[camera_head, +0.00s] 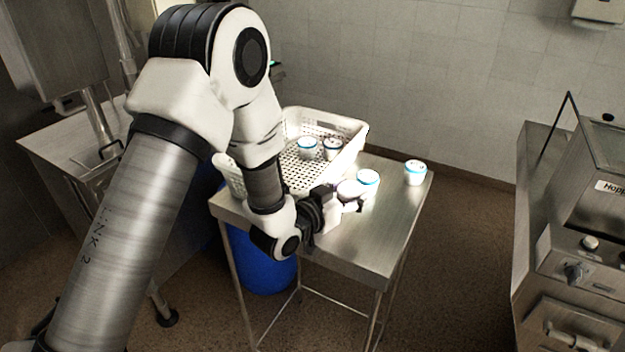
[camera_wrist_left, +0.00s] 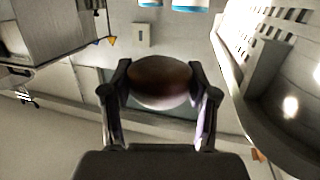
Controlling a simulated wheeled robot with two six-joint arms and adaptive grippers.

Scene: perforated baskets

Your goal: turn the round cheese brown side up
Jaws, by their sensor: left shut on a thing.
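The round cheese (camera_head: 349,189) looks pale from above in the head view, near the table's middle. In the left wrist view the cheese (camera_wrist_left: 160,82) shows a brown face, with a paler band along its lower edge. My left gripper (camera_head: 350,200) is shut on the cheese, with one finger at each side of it in the left wrist view (camera_wrist_left: 161,85). I cannot tell whether the cheese touches the table. My right gripper is not in view.
The metal table (camera_head: 366,246) is clear at the front. A white perforated basket (camera_head: 352,150) holds two blue-rimmed cups (camera_head: 307,148), (camera_head: 332,148). One similar cup (camera_head: 368,181) stands close behind the cheese and another (camera_head: 415,173) at the right corner. A blue bin (camera_head: 262,262) is below.

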